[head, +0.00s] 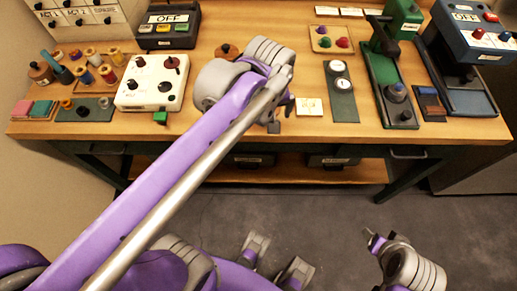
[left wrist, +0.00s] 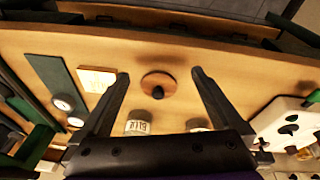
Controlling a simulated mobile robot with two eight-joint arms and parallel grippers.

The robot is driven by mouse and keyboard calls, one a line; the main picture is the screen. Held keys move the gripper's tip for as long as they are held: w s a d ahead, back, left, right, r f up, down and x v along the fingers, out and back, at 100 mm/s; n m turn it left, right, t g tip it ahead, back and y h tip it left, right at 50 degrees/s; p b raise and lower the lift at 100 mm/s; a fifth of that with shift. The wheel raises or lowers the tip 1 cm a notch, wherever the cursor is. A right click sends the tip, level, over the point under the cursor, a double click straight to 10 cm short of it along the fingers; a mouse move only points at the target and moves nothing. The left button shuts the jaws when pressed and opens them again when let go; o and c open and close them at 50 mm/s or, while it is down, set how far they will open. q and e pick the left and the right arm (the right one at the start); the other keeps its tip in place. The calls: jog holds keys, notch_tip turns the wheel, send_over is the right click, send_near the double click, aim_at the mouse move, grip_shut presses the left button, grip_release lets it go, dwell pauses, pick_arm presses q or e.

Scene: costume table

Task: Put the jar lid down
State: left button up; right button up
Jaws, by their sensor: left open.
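The jar lid, a round brown wooden disc with a dark knob (left wrist: 158,85), shows in the left wrist view between the fingers of my left gripper (left wrist: 160,73). The fingers are open and spread to either side of it, with a gap on each side. It appears to lie flat on the tabletop. A labelled jar (left wrist: 137,122) is partly hidden by the gripper in the wrist view. My right gripper (head: 376,240) hangs over the floor, away from the table; its jaw opening is unclear.
A cream card (head: 309,107) and a dark green plate with two white dials (head: 343,105) lie right of the gripper. A white control box (head: 135,97) stands left. Another brown round piece (head: 228,50) shows behind the arm. The wooden table (head: 240,142) has a bare front strip.

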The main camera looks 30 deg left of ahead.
pick_arm(q)
jog(key=s+d+f+m+t+h, duration=0.1)
jog(key=s+d+f+m+t, duration=0.1)
jog(key=s+f+m, duration=0.6)
notch_tip(320, 180, down, 3)
jog(key=shift+s+d+f+m+t, duration=0.1)
jog(key=shift+s+d+m+t, duration=0.2)
jog(key=shift+s, duration=0.7)
notch_tip(320, 180, up, 7)
jog(key=w+p, duration=0.1)
jog(key=p, duration=0.5)
jog(key=shift+w, duration=0.25)
jog(key=shift+a, duration=0.1)
